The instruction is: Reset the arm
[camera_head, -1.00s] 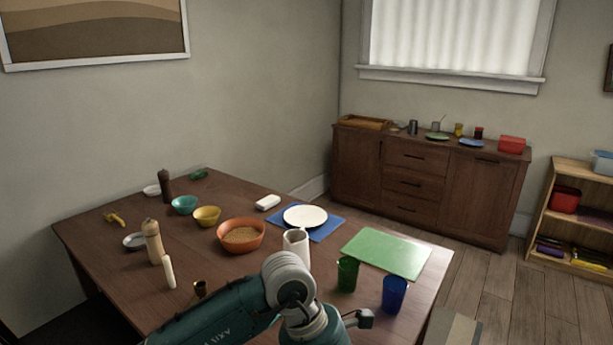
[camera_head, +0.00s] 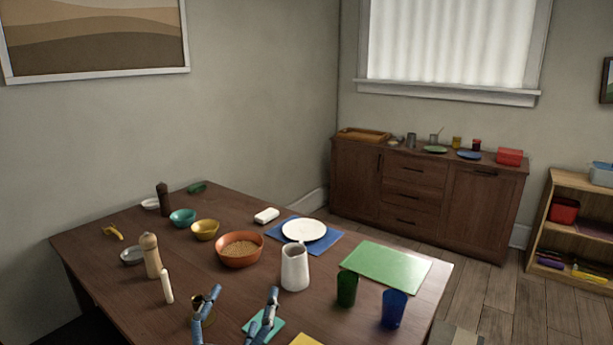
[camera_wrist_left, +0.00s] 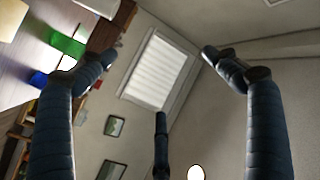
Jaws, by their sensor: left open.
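My left gripper (camera_head: 244,294) is at the bottom of the head view, over the near part of the dining table (camera_head: 130,285). Its blue-grey fingers are spread apart with nothing between them. The fingers also show wide apart in the left wrist view (camera_wrist_left: 160,55), which looks past them at the window, walls and ceiling. The rest of the left arm is out of the head view. My right gripper does not show in any frame.
A white pitcher (camera_head: 295,270), a green cup (camera_head: 347,290) and a blue cup (camera_head: 393,309) stand right of the gripper. An orange bowl (camera_head: 239,252) and a pepper mill (camera_head: 150,257) are farther back. A brass cup (camera_head: 203,315) is partly hidden by a finger.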

